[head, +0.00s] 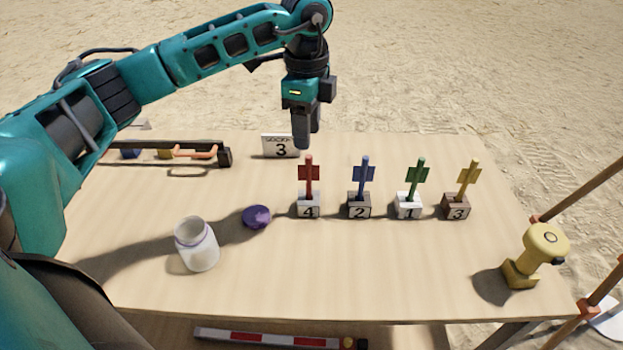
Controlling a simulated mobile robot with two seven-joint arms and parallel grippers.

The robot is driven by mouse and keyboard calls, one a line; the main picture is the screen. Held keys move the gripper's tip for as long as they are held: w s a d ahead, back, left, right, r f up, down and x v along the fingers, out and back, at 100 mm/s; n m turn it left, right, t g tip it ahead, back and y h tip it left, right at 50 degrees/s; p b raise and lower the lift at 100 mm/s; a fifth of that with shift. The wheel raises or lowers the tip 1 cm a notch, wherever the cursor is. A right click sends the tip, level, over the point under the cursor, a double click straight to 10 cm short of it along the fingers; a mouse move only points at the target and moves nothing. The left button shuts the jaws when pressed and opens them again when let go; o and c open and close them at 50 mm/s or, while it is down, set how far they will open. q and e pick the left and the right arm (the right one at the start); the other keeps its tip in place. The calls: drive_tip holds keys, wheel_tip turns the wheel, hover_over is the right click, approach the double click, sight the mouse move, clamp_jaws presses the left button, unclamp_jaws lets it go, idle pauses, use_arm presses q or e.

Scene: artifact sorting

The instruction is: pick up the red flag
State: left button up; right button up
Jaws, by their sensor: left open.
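My left gripper (303,142) points down above and just behind the top of the red flag in the picture. It is open and holds nothing. Whether its fingers touch the flag's tip cannot be told, but they look apart. My right gripper is not in view.
Blue (363,177), green (416,175) and yellow (467,182) flags stand to the right on numbered blocks. A sign marked 3 (280,147) stands behind. The table's (350,275) front middle is clear.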

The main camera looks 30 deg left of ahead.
sight(309, 156)
use_arm(q)
drive_tip(key=f, duration=0.9)
drive_tip(key=shift+w+a, duration=0.1)
drive_tip(key=shift+w, duration=0.25)
drive_tip(key=shift+c, duration=0.3)
clamp_jaws()
